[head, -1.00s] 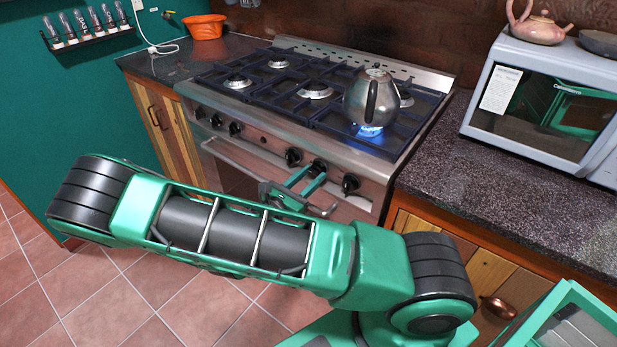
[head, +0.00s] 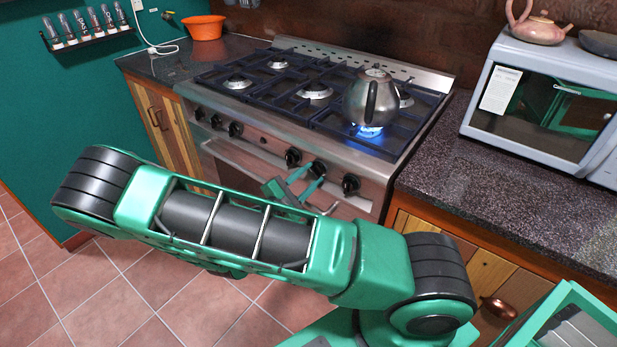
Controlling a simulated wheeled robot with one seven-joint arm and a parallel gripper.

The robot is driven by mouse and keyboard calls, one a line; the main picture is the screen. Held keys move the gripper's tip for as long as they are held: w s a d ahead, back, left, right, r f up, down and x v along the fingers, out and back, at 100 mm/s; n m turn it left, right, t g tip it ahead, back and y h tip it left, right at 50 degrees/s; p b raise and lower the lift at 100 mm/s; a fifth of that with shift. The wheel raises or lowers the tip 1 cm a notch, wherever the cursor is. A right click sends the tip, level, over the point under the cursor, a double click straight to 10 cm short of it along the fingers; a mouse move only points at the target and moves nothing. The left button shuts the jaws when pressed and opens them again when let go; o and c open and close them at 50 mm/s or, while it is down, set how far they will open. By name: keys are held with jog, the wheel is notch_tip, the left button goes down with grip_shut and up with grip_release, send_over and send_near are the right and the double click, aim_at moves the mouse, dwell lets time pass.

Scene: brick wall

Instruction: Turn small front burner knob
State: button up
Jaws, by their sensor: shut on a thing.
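The stove (head: 262,138) has a row of black knobs along its steel front. My gripper (head: 309,177) is at the middle knob (head: 318,167) of the right-hand group, its two green fingers on either side of it and shut on it. Another knob (head: 293,157) is just to its left and one (head: 350,184) to its right. More knobs (head: 215,121) are on the left part of the panel. The front right burner shows a blue flame (head: 370,131) under a steel kettle (head: 371,99). The knob's marking is too small to read.
The oven handle (head: 240,160) runs below the knobs, close under my gripper. A microwave (head: 548,105) with a teapot (head: 540,27) on top stands on the right counter (head: 505,175). An orange bowl (head: 206,27) sits on the left counter. Tiled floor is open in front.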

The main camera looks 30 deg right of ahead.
jog(key=m, duration=0.8)
jog(key=shift+w+a+m, duration=0.15)
jog(key=shift+a+m, duration=0.05)
jog(key=shift+m, duration=0.1)
dwell(0.5)
jog(key=o, duration=0.9)
jog(key=shift+o, duration=0.8)
jog(key=shift+d, duration=0.1)
jog(key=v, duration=1.1)
